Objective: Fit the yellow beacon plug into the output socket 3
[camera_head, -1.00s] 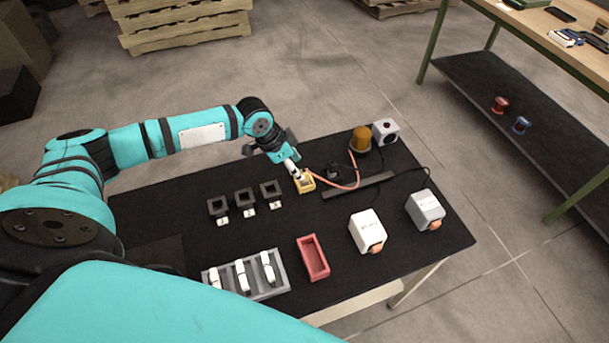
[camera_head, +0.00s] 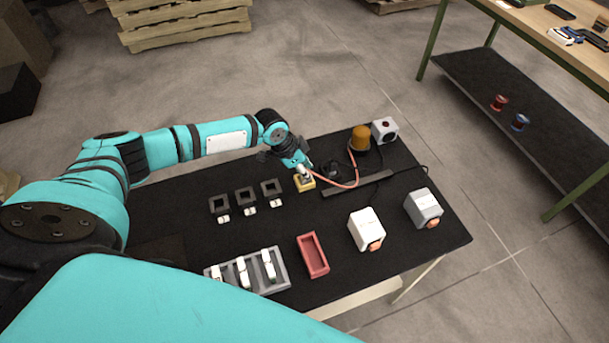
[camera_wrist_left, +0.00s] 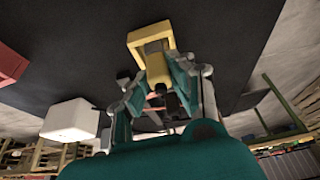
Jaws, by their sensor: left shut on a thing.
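My left gripper (camera_head: 301,170) is at the back middle of the black table, pointing down at a yellow square holder (camera_head: 304,184). In the left wrist view the gripper (camera_wrist_left: 158,92) is shut on the yellow plug (camera_wrist_left: 157,74), directly beside the yellow holder (camera_wrist_left: 137,37). I cannot tell how deep the plug sits in the holder. A red-orange cord runs from there to the amber beacon (camera_head: 361,138). Three dark square sockets stand left of the gripper; the right one (camera_head: 271,188) is nearest. Their small white labels are too blurred to read. My right gripper is out of view.
A grey rack (camera_head: 283,284) with white pieces and a red tray (camera_head: 312,255) lie at the front. A white box (camera_head: 366,230) and a grey box (camera_head: 423,208) stand right. A black strip (camera_head: 357,185) and cables lie right of the holder. Bare table separates sockets and rack.

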